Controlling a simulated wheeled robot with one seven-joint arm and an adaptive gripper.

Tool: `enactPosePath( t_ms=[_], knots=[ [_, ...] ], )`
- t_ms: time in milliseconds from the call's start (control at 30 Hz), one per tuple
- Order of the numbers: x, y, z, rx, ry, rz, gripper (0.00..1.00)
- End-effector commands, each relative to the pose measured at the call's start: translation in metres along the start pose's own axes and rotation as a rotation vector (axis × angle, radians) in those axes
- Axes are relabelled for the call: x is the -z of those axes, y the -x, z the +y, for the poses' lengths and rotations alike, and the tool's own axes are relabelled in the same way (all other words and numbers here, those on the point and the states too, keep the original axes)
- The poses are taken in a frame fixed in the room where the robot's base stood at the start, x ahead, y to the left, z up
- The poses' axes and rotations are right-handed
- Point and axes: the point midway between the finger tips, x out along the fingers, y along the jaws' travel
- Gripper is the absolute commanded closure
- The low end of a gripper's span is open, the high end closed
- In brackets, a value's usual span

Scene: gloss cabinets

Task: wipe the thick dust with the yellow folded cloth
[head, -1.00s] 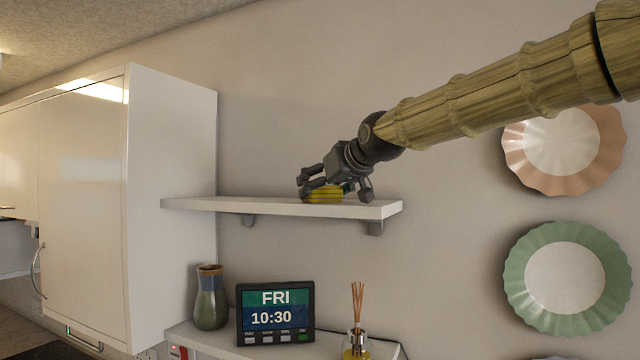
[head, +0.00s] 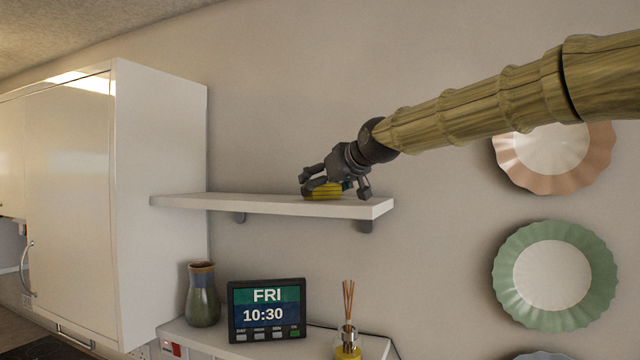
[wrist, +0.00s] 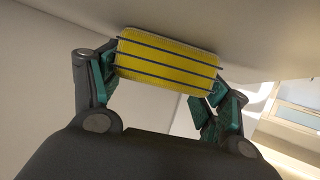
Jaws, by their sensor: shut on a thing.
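The yellow folded cloth (head: 322,192) is on top of the white wall shelf (head: 250,206), right of its middle. In the wrist view the cloth (wrist: 168,62) is a yellow pad with dark stripes, held between the two fingers with green inner pads. My gripper (head: 335,187) is shut on the cloth and reaches down to the shelf from the upper right. The cloth looks to be touching the shelf top. I cannot make out any dust; the shelf top shows only as a thin strip in the head view.
A white gloss cabinet (head: 160,200) stands at the shelf's left end. On a lower shelf are a vase (head: 203,296), a digital clock (head: 266,330) and a reed diffuser (head: 347,345). A pink plate (head: 555,160) and a green plate (head: 507,275) hang on the wall at right.

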Motion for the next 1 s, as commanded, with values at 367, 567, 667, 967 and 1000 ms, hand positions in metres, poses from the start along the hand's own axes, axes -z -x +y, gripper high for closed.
enactPosePath(
  t_ms=[367, 567, 667, 967, 1000],
  knots=[
    [0.003, -0.011, -0.005, 0.000, 0.001, 0.001, 0.44],
    [0.005, -0.017, -0.010, 0.000, 0.001, 0.002, 0.44],
    [0.004, -0.016, -0.011, 0.000, 0.001, 0.002, 0.44],
    [-0.002, -0.007, -0.027, 0.001, 0.000, 0.000, 0.44],
    [-0.003, -0.005, -0.029, 0.001, 0.000, 0.000, 0.44]
  ],
)
